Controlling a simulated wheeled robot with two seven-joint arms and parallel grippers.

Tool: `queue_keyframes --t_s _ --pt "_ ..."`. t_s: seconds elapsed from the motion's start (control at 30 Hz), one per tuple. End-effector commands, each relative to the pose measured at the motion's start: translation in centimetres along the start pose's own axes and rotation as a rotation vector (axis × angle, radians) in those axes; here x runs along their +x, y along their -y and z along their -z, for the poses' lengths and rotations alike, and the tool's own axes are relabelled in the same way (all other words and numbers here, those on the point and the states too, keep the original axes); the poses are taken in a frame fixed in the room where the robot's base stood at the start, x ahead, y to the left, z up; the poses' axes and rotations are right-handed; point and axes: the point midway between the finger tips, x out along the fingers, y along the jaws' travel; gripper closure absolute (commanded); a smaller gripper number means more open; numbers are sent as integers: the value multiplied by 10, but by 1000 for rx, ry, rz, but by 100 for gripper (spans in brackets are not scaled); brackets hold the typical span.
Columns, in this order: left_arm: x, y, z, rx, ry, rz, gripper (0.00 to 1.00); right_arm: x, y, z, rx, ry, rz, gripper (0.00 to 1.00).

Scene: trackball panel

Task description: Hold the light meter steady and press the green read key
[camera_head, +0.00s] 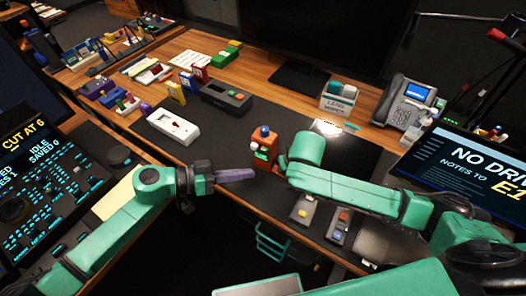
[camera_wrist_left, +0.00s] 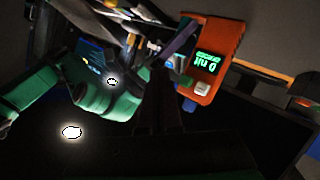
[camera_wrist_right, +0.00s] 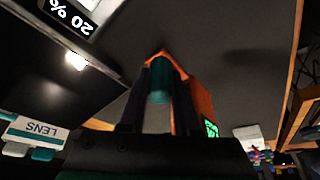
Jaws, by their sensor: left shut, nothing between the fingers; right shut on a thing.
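The orange light meter (camera_head: 264,143) stands upright on the dark desk mat, with a blue dome on top and a lit green display. In the left wrist view the meter (camera_wrist_left: 222,55) shows "0 nit" and a pale greenish key (camera_wrist_left: 202,88) beside the display. My right gripper (camera_head: 283,161) is shut on the meter from the right; in the right wrist view its fingers (camera_wrist_right: 158,95) flank a teal cylindrical part, with the orange body behind. My left gripper (camera_head: 252,174) is shut and empty, in front of the meter and apart from it. The key is too small to tell in the head view.
A white device (camera_head: 173,126) and a dark grey box (camera_head: 226,97) sit left of and behind the meter. A desk phone (camera_head: 408,101) and a lens box (camera_head: 338,97) stand at the back right. The mat between the white device and the meter is clear.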

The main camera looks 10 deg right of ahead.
Motion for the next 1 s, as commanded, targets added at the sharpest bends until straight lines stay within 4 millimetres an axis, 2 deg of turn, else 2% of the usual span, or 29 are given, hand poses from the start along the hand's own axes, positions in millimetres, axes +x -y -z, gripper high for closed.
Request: queue_keyframes --t_s 0.1,0.33,1.0 --pt "13 8 10 2 -1 -3 100 0 0 0 0 -1 0 100" --pt "29 20 22 1 1 -1 100 0 0 0 0 -1 0 100" --pt "32 22 23 1 2 -2 100 0 0 0 0 0 0 100"
